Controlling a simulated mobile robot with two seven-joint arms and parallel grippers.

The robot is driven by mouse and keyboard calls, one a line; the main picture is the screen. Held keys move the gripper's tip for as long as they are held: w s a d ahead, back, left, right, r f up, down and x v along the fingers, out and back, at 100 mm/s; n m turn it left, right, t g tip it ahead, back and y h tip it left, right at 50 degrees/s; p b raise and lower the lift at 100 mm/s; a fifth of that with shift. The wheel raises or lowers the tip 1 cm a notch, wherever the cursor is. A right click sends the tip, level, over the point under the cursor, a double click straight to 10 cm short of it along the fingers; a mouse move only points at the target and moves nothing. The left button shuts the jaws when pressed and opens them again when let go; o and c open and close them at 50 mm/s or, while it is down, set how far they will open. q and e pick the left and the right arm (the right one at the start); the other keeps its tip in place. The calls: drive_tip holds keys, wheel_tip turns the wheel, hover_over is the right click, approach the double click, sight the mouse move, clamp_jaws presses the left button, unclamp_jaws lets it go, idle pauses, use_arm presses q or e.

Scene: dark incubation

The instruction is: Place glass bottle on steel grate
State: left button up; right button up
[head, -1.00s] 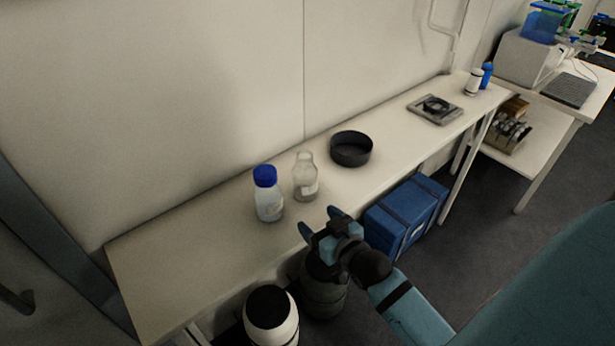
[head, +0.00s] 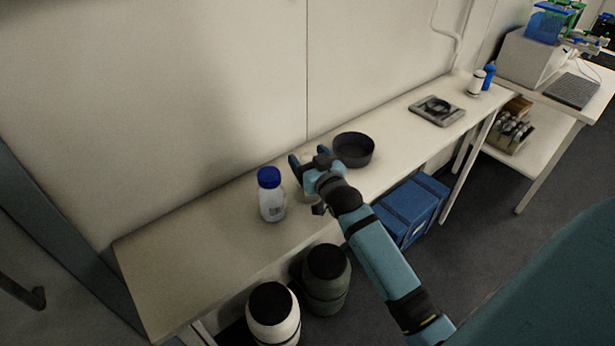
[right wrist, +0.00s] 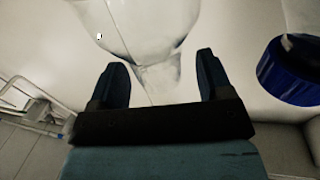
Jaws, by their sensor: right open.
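The clear glass bottle stands on the long bench and is mostly hidden behind my right gripper (head: 308,160) in the head view. In the right wrist view the clear glass bottle (right wrist: 130,28) has its narrow neck between the two open fingers of the right gripper (right wrist: 162,62). I cannot tell whether the fingers touch it. A square grey metal piece with a dark round centre (head: 437,109), perhaps the steel grate, lies farther right on the bench. My left gripper is not in view.
A blue-capped bottle (head: 271,196) stands close left of the gripper; its cap (right wrist: 288,72) shows in the right wrist view. A dark round dish (head: 353,150) stands to the right. White and blue bottles stand at the bench's far end. The bench (head: 190,250) is clear at left.

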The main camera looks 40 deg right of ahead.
drive_tip(key=shift+w+d, duration=0.1)
drive_tip(key=shift+w, duration=1.05)
drive_tip(key=shift+s, duration=0.1)
clamp_jaws()
